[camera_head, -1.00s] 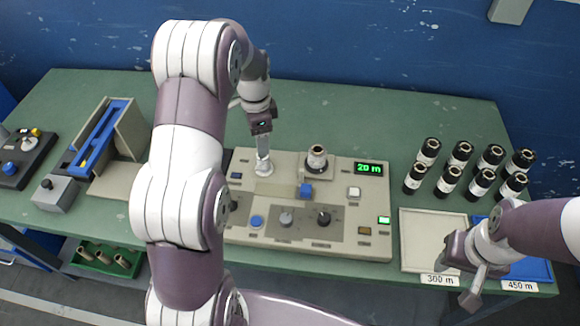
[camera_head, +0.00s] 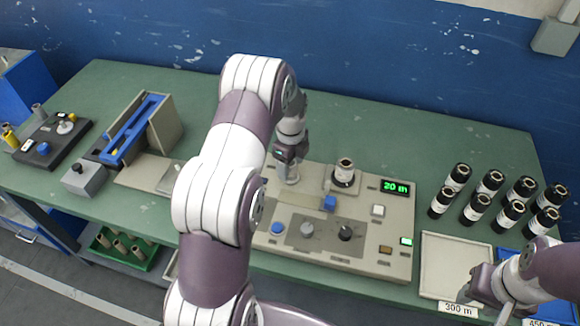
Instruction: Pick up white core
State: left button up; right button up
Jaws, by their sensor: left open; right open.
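No white core can be told apart with certainty. A pale upright cylinder (camera_head: 292,174) stands at the back left of the control panel, partly hidden by my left gripper; I cannot tell if it is the core or a machine post. My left gripper (camera_head: 291,158) is open, pointing down just above or around its top. My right gripper (camera_head: 497,300) is open and empty over the trays at the right front.
The beige control panel (camera_head: 350,258) bears knobs, a black-and-white roll (camera_head: 344,173) and a green "20 m" display (camera_head: 395,187). Several black rolls (camera_head: 492,183) stand at the right, behind a pale tray (camera_head: 452,262). A green bin (camera_head: 108,240) of brown tubes sits below the left side.

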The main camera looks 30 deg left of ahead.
pick_arm(q)
jog(key=shift+w+d+f, duration=0.1)
jog(key=shift+f, duration=0.2)
jog(key=c, duration=1.1)
jog(key=shift+r, duration=0.15)
